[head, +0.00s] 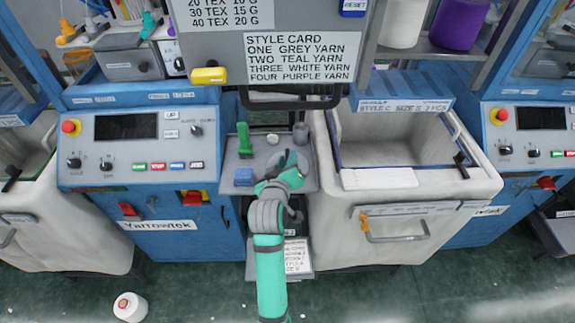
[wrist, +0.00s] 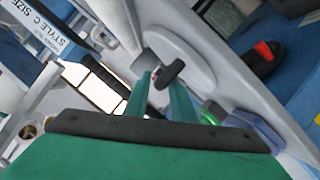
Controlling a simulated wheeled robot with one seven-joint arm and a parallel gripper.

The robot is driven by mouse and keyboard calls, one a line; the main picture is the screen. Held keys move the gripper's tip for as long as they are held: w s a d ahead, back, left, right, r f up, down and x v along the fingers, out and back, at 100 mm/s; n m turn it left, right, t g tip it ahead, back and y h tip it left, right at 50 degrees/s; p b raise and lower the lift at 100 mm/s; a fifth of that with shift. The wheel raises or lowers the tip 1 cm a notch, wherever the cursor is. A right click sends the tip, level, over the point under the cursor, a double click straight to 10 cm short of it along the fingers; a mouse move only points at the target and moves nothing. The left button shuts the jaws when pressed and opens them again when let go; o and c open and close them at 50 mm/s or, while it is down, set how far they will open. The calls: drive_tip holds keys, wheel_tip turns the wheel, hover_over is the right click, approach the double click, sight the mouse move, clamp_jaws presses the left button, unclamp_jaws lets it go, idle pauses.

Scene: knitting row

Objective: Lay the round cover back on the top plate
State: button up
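The top plate (head: 231,183) is a grey tray-like surface between the two machine fronts. A green upright piece, a blue block, a small white piece and a grey cup stand on it. My gripper (head: 288,160) is over the right part of this plate and hides some of it. In the wrist view a pale grey round cover (wrist: 187,48) shows tilted, with a black knob (wrist: 170,72). The knob sits between the teal fingertips, which stay apart by about its width, so the gripper appears shut on it. The cover is hard to make out in the head view.
A pale bin (head: 420,188) with an open top stands close at the right of the plate. A dark frame (head: 290,103) hangs above the plate. A white cone (head: 130,307) lies on the floor.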

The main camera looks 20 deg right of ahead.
drive_tip(key=shift+w+d+f, duration=0.15)
drive_tip(key=shift+w+d, duration=0.05)
drive_tip(key=shift+w, duration=0.15)
drive_tip(key=shift+w, duration=0.1)
clamp_jaws()
